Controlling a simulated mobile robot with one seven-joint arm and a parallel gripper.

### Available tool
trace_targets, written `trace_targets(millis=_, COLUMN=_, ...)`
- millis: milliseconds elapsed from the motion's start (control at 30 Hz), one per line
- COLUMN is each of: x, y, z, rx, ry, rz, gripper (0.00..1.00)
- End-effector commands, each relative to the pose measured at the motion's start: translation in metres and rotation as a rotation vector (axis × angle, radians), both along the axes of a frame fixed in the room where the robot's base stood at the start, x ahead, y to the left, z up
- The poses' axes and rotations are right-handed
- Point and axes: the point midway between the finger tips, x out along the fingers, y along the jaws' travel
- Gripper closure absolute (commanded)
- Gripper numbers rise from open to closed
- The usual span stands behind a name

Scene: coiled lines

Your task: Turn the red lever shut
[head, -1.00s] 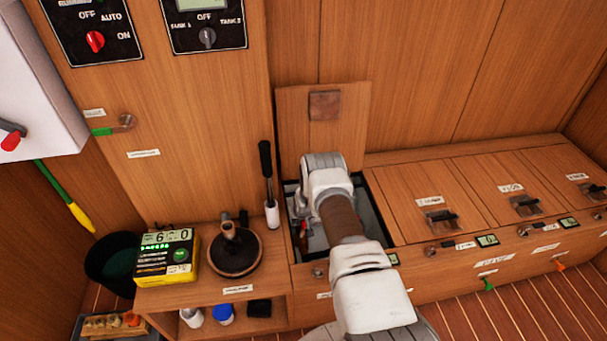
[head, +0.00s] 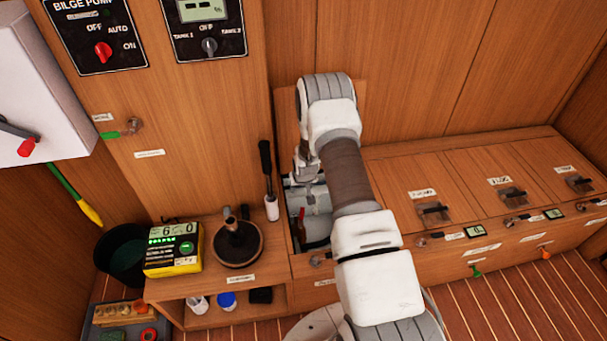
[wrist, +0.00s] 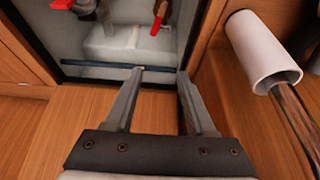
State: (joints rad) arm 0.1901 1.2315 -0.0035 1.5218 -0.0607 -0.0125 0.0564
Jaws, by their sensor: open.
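A red lever (head: 301,217) shows inside the open locker, below my arm. In the wrist view two red handles show in the locker: one standing upright (wrist: 157,18) near the top middle, and one lying across (wrist: 62,4) at the top left edge, partly cut off. I cannot tell which one the task means. My gripper (wrist: 160,74) is open and empty, its fingertips over the locker's near rim, apart from both handles. In the head view my gripper (head: 300,176) is above the opening, partly hidden by my wrist.
The locker's lid stands open behind my arm. A white cylinder with a rod (wrist: 262,52) stands close right of my gripper in the wrist view. Closed hatches (head: 430,190) lie to the right.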

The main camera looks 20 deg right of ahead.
Motion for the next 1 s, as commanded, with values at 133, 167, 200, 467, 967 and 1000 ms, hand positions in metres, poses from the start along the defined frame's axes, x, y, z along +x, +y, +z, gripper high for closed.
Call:
trace_targets(millis=133, x=0.005, y=0.003, z=0.031, rx=-0.002, ry=-0.004, rz=0.005, gripper=0.45)
trace_targets(millis=167, x=0.005, y=0.003, z=0.036, rx=-0.002, ry=-0.005, rz=0.006, gripper=0.45)
trace_targets(millis=200, x=0.005, y=0.004, z=0.042, rx=-0.003, ry=-0.005, rz=0.007, gripper=0.45)
trace_targets(millis=467, x=0.007, y=0.005, z=0.064, rx=-0.003, ry=-0.004, rz=0.01, gripper=0.45)
trace_targets(millis=967, x=0.011, y=0.006, z=0.06, rx=0.0, ry=0.0, rz=-0.001, gripper=0.45)
trace_targets(millis=1000, x=0.013, y=0.006, z=0.057, rx=0.003, ry=0.002, rz=-0.008, gripper=0.45)
